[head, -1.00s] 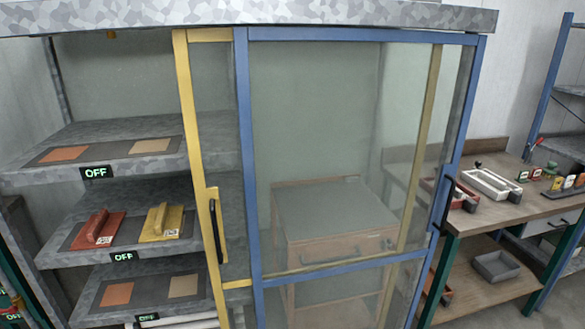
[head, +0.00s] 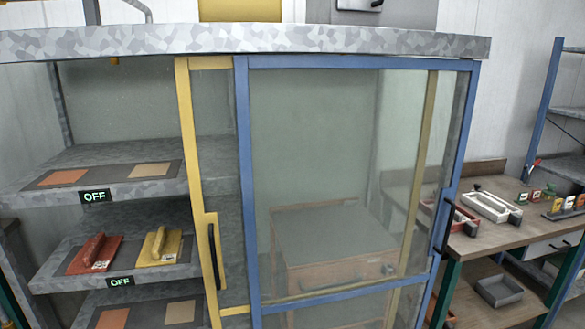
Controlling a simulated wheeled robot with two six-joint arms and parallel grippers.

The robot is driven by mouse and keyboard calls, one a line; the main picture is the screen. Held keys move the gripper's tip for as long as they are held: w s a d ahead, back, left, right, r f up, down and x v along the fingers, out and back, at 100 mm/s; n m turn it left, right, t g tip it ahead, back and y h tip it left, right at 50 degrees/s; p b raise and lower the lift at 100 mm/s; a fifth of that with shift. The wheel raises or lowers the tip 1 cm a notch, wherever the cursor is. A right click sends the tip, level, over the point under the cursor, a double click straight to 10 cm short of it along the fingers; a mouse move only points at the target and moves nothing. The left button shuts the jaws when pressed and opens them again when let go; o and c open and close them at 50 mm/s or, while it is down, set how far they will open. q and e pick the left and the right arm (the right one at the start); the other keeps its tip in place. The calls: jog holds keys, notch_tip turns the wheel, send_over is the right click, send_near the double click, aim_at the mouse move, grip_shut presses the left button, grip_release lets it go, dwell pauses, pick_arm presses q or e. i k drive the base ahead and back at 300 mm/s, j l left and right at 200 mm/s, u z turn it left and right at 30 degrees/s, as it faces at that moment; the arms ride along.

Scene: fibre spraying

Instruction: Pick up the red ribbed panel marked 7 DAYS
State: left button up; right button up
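A red ribbed panel (head: 93,254) lies on the left half of a dark mat on the middle shelf (head: 50,283), at the left of the cabinet. It has a raised ridge and a small white label, whose text is too small to read. A similar yellow panel (head: 160,247) lies to its right on the same mat. The shelf front carries an OFF display (head: 120,282). Neither of my grippers shows in the head view.
A yellow-framed sliding door (head: 212,240) and a blue-framed glass door (head: 245,190) cover the cabinet's middle and right; its left side is open. The upper shelf (head: 150,189) holds flat orange and tan squares. A wooden workbench (head: 490,245) with trays stands at the right.

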aim_at(98, 254)
jog(key=j+u, duration=0.2)
jog(key=u, duration=0.75)
